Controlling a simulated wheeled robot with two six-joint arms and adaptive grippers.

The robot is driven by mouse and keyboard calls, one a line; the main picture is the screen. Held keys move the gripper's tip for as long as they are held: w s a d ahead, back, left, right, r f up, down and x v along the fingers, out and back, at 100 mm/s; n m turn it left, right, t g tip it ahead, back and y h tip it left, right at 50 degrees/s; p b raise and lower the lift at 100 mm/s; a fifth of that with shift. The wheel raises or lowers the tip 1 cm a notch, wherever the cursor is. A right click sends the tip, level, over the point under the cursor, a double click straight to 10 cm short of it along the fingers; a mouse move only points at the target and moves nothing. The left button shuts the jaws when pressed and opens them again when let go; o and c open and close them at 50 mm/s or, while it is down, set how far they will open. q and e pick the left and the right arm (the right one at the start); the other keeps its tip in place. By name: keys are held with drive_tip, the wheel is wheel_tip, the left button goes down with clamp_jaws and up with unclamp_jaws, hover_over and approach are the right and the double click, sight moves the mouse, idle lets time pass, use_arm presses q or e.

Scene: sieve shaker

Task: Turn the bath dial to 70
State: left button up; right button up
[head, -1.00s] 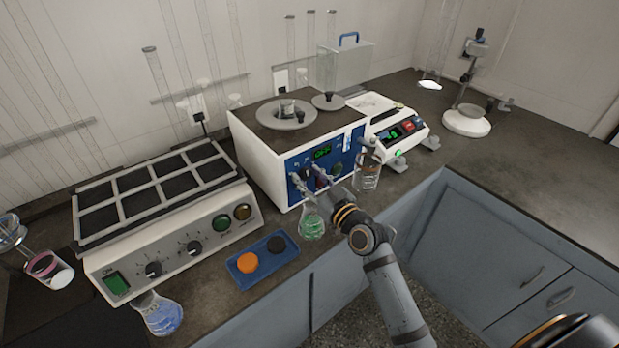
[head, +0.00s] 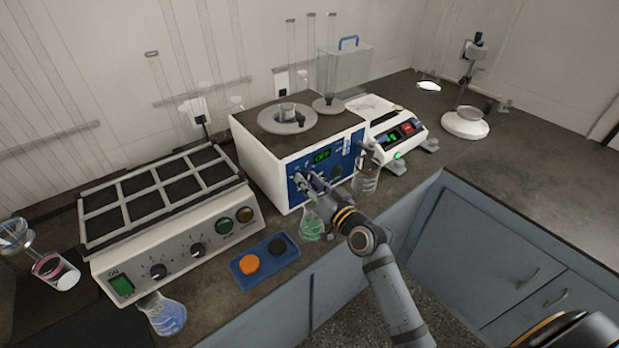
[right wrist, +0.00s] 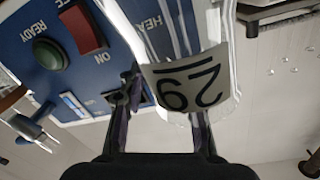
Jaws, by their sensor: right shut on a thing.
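The bath (head: 265,155) is a white box with a blue front panel and a lit green display (head: 322,155). The dial's setting cannot be read. In the right wrist view, my gripper's fingers (right wrist: 162,115) reach toward the blue panel (right wrist: 75,75). A pale curved piece (right wrist: 190,85) with large dark numerals, upside down, shows between and above them. My left gripper is not in view.
A blue tray (head: 240,279) with an orange and a dark disc, a shaker (head: 190,240) and a blue-liquid flask (head: 166,318) are left. A balance (head: 410,130) is right.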

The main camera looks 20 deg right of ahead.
drive_tip(key=m+p, duration=0.2)
drive_tip(key=m, duration=0.3)
drive_tip(key=shift+r+g+p, duration=0.15)
drive_tip(key=shift+g+p, duration=0.15)
drive_tip(key=shift+p, duration=0.1)
drive_tip(key=m+p, duration=0.2)
drive_tip(key=m, duration=0.3)
drive_tip(key=shift+y, duration=0.3)
drive_tip(key=shift+m, duration=0.3)
drive_tip(key=o, duration=1.1)
drive_tip(key=shift+o, duration=0.2)
drive_tip(key=shift+s+d, duration=0.1)
drive_tip(key=v, duration=1.1)
drive_tip(key=shift+s, duration=0.35)
